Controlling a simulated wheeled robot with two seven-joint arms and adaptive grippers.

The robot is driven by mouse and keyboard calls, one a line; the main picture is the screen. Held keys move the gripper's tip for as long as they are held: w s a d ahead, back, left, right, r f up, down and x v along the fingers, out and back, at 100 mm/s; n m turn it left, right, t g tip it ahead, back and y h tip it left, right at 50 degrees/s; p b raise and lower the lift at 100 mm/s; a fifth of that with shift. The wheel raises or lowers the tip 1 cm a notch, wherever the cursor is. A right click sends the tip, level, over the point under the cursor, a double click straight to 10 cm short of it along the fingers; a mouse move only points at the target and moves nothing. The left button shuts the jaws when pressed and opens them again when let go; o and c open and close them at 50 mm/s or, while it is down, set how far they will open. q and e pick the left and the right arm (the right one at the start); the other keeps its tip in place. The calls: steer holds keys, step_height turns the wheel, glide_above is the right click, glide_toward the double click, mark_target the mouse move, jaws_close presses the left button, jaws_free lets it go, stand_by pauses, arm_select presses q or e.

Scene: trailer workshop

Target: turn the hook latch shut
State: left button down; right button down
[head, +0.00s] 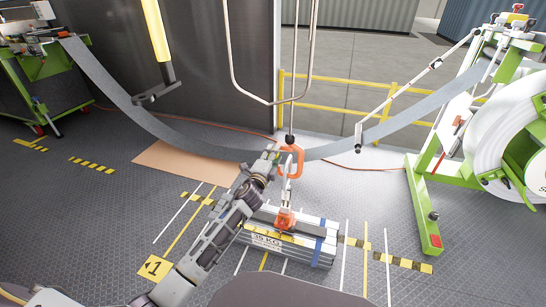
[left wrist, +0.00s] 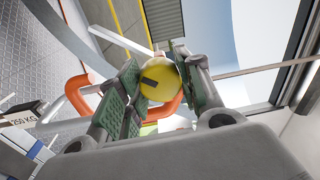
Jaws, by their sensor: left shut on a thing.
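An orange hook (head: 299,160) hangs from a cable in the middle of the head view, above a strapped load (head: 290,240) marked 35 KG. My left gripper (head: 275,152) reaches up to the left side of the hook. In the left wrist view my left gripper (left wrist: 158,80) has its green pads on either side of a round yellow knob (left wrist: 160,82) with a dark mark, and is shut on it. The orange hook (left wrist: 78,92) shows behind the fingers, partly hidden. I cannot tell the latch's exact position. My right gripper is not in view.
A grey strip (head: 125,105) sags across the scene behind the hook, towards a green-framed reel (head: 515,150) at the right. A yellow post (head: 157,30) hangs at the upper left. A yellow railing (head: 340,80) stands behind. Brown sheet (head: 185,160) lies on the floor.

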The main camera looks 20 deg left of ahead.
arm_select(q)
steer(key=shift+f+n, duration=0.1)
steer(key=shift+n, duration=0.9)
steer(key=shift+n+p, duration=0.3)
steer(key=shift+n, duration=0.7)
steer(key=shift+n+y+p, duration=0.3)
steer(key=shift+n+p, duration=0.05)
steer(key=shift+n, duration=1.15)
steer(key=shift+n+p, duration=0.5)
steer(key=shift+n, duration=0.2)
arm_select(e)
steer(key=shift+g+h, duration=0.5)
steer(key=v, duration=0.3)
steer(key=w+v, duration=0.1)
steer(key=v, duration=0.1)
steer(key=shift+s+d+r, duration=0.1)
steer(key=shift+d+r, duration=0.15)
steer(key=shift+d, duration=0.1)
arm_select(q)
steer(key=c, duration=0.9)
jaws_free()
steer(key=shift+c, duration=0.2)
